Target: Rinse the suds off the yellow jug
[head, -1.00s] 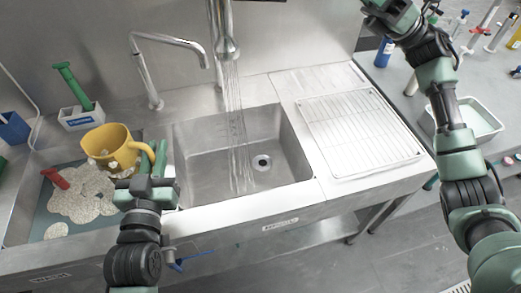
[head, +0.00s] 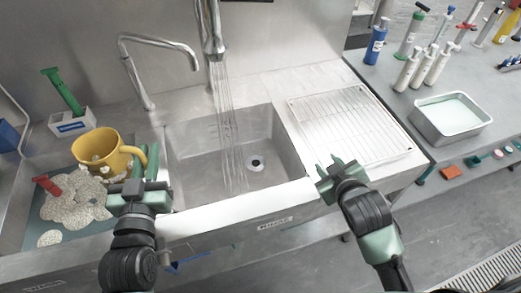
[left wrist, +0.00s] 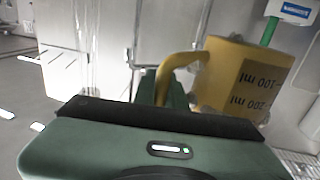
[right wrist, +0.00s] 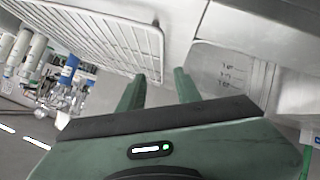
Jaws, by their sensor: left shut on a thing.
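The yellow jug (head: 98,148) is at the left in the head view, above the suds-covered mat, with white suds on its lower side. My left gripper (head: 143,172) is shut on the jug's handle. In the left wrist view the jug (left wrist: 240,80) shows dark "100 ml" markings, and its handle sits at my fingers (left wrist: 163,88). Water (head: 226,130) runs from the tap (head: 212,40) into the sink basin (head: 190,165), to the right of the jug. My right gripper (head: 336,168) is open and empty at the sink's front right; its spread fingers also show in the right wrist view (right wrist: 158,88).
A drying rack (head: 345,125) lies right of the basin. A second, thinner faucet (head: 150,45) stands behind left. A green-handled brush (head: 66,92) stands in a white holder, and a red-handled thing (head: 47,185) lies in the suds. A metal tray (head: 450,118) and several bottles stand on the right bench.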

